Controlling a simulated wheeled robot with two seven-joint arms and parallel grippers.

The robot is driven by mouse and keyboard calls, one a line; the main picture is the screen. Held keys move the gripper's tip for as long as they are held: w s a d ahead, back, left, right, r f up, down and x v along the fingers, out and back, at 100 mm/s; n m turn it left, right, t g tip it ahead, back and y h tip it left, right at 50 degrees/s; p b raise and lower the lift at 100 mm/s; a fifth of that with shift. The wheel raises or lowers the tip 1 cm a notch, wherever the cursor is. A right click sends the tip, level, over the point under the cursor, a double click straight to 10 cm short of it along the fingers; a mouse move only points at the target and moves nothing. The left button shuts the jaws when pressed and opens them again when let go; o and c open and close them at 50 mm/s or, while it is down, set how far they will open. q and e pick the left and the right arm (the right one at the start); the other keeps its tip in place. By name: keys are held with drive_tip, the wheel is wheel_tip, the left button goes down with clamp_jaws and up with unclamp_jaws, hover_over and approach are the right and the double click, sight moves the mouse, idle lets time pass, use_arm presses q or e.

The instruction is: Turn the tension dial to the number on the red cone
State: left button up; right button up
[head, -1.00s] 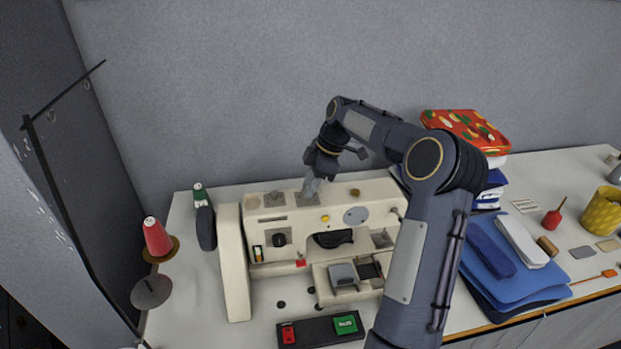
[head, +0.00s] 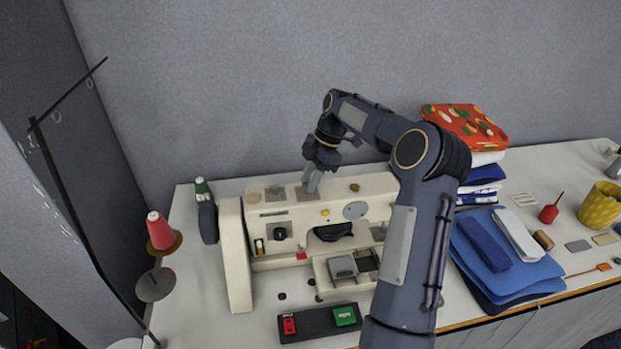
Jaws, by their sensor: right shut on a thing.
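The cream sewing machine (head: 293,221) stands on the table. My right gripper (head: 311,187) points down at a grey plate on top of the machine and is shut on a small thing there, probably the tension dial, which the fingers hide. Another grey plate with a small part (head: 276,193) sits just left of it. The red cone (head: 160,231) stands on a brown disc at the left end of the table; any number on it is too small to read. My left gripper is not in view.
A black switch box (head: 318,323) with red and green buttons lies in front. Folded blue cloth (head: 510,268) and a fabric stack (head: 466,128) lie right. A thin dark stand (head: 65,190) rises at left.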

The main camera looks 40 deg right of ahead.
drive_tip(key=o, duration=1)
drive_tip(key=v, duration=0.7)
drive_tip(key=shift+d+r+b, duration=0.2)
drive_tip(key=shift+r+b, duration=0.15)
